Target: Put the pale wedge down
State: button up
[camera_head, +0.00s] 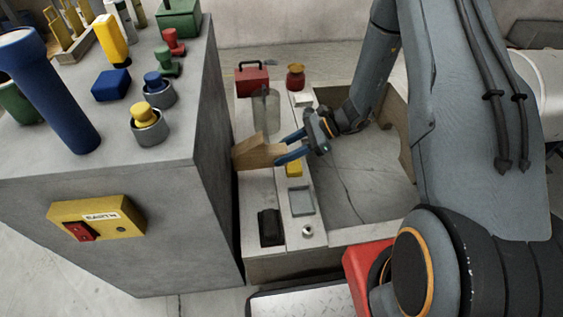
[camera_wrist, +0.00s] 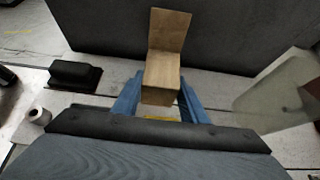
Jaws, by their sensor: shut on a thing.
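The pale wedge (camera_head: 258,150) is a light wooden block, held between the blue fingers of my gripper (camera_head: 291,147). In the wrist view the wedge (camera_wrist: 163,62) sticks out past the fingertips of my gripper (camera_wrist: 160,95), with its far end rising toward the grey block's side. My gripper is shut on it. It is above the low grey bench, close to the side wall of the tall grey block; whether it touches either cannot be told.
The tall grey block (camera_head: 110,190) stands at left with pegs and knobs on top.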

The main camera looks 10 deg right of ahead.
jog(key=shift+f+b, duration=0.45)
jog(key=shift+f, duration=1.35)
jog(key=shift+f, duration=0.15)
jog(key=shift+f, duration=0.25)
jog(key=o, duration=1.1)
jog(key=shift+c, duration=0.2)
